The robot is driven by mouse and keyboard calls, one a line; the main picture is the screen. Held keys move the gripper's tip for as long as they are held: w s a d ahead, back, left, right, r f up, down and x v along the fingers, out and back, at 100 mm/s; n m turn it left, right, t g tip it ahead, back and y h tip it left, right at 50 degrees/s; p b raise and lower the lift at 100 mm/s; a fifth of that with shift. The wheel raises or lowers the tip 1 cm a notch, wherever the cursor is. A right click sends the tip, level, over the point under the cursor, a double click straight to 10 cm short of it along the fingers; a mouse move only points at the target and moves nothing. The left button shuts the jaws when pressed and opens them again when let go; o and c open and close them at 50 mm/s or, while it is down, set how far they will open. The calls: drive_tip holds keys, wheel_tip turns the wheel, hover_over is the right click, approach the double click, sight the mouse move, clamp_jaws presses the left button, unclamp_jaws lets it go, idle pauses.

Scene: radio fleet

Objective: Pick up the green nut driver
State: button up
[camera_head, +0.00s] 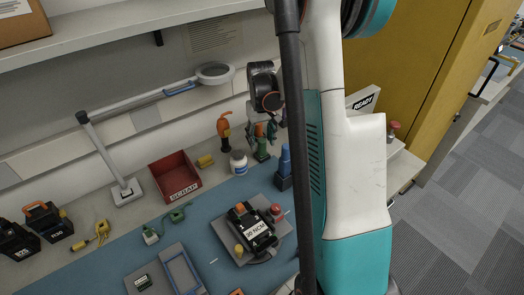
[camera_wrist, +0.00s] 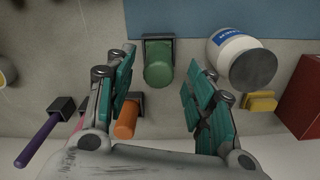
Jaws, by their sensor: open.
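A green handle (camera_wrist: 158,70), which looks like the green nut driver, stands in a dark holder in the wrist view. It lies between the lines of my fingers and farther out than their tips. In the head view the green handle (camera_head: 262,151) shows on the bench just below my gripper (camera_head: 264,128). My gripper (camera_wrist: 160,88) is open, with teal pads on both sides and nothing held. How far the pads are from the handle is hard to tell. The handle's lower part is hidden.
A white bottle (camera_wrist: 232,48), a yellow block (camera_wrist: 260,102) and the red scrap bin (camera_wrist: 306,92) are to the right. A blue mat (camera_head: 205,212) covers the bench front.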

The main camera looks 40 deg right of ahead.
wheel_tip(320, 180, down, 4)
drive_tip(key=shift+d+r+b, duration=0.15)
drive_tip(key=shift+r+b, duration=0.05)
drive_tip(key=shift+b, duration=0.4)
clamp_jaws()
drive_tip(key=shift+r, duration=0.1)
drive_tip(key=shift+r, duration=0.1)
wheel_tip(320, 180, up, 10)
drive_tip(key=p, duration=0.3)
drive_tip(key=shift+p, duration=0.4)
